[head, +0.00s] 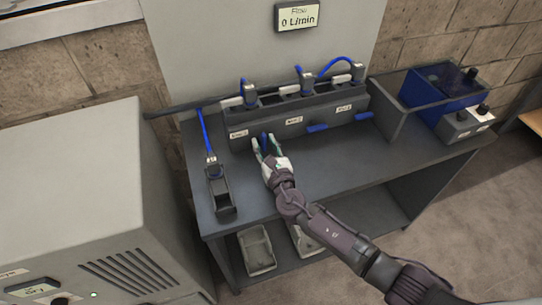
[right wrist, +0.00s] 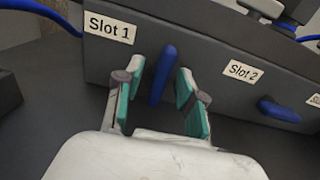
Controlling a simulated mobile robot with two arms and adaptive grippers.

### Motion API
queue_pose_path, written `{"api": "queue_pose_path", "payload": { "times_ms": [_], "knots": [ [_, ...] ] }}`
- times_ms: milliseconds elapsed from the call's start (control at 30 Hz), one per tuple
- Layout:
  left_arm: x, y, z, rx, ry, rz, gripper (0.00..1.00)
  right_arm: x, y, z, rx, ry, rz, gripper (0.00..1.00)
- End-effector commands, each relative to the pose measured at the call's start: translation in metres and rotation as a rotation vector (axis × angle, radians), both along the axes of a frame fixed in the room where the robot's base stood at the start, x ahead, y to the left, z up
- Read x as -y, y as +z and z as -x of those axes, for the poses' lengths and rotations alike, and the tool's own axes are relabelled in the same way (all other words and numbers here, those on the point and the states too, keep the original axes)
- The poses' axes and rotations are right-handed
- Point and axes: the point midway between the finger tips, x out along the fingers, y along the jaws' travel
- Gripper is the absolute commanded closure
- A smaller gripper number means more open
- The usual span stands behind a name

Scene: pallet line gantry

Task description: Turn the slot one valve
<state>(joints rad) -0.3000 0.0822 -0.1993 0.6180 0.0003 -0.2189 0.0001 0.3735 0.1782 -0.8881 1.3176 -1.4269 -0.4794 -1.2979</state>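The slot one valve is a blue lever handle (right wrist: 163,74) on the dark rack front (right wrist: 205,52), beside the "Slot 1" label (right wrist: 110,28). In the right wrist view it stands nearly upright, leaning slightly. My right gripper (right wrist: 158,98) is open, with its teal-padded fingers on either side of the handle and a visible gap to each finger. In the head view the right gripper (head: 265,145) is at the rack's left end, with the blue handle between its fingers. My left gripper is not in view.
The slot two handle (right wrist: 280,110) lies nearly horizontal; another handle (head: 362,116) sits further right. A display (head: 298,16) reads "Flow 0 L/min". A separate dark holder (head: 221,190) with a blue hose stands on the bench's left. A blue bin (head: 435,90) is at right. The bench front (head: 350,160) is clear.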

Motion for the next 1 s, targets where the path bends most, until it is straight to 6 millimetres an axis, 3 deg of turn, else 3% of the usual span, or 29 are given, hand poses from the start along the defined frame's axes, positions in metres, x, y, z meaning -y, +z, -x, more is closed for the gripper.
{"api": "queue_pose_path", "payload": {
  "times_ms": [300,500,700,1000],
  "knots": [
    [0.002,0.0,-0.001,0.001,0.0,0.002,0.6,0.021,-0.002,0.063,-0.004,0.001,0.001,0.61],
    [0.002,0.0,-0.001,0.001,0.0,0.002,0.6,0.031,-0.002,0.094,-0.003,0.0,0.002,0.61],
    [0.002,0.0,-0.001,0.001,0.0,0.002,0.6,0.035,-0.001,0.105,0.0,0.0,0.002,0.61],
    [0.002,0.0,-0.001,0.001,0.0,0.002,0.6,0.035,-0.001,0.105,0.0,0.0,0.002,0.61]
  ]
}}
